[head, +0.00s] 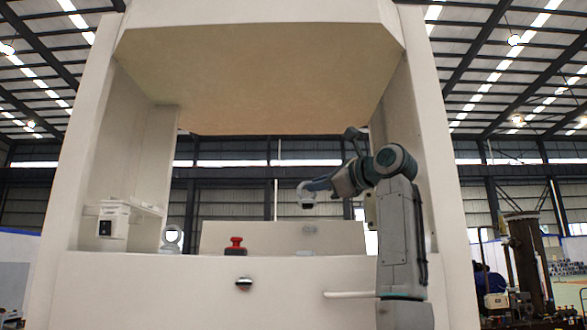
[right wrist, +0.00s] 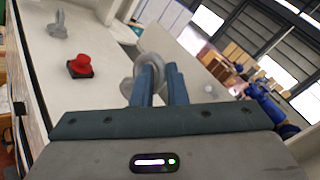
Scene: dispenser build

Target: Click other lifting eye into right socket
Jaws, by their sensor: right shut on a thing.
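My right gripper (head: 316,186) is shut on a grey lifting eye (head: 303,193) and holds it in the air above the counter, inside the housing opening. In the right wrist view the held eye's ring (right wrist: 151,63) stands between and beyond the blue fingers (right wrist: 161,80). Another grey lifting eye (head: 172,238) stands upright at the left of the counter; it also shows in the right wrist view (right wrist: 58,26). I cannot make out the right socket in either view. My left gripper is not in view.
A red knob on a dark base (head: 236,244) stands on the counter between the standing eye and my right gripper. A white box (head: 113,220) hangs on the left inner wall. The pale housing (head: 90,290) frames the opening with side walls and a roof.

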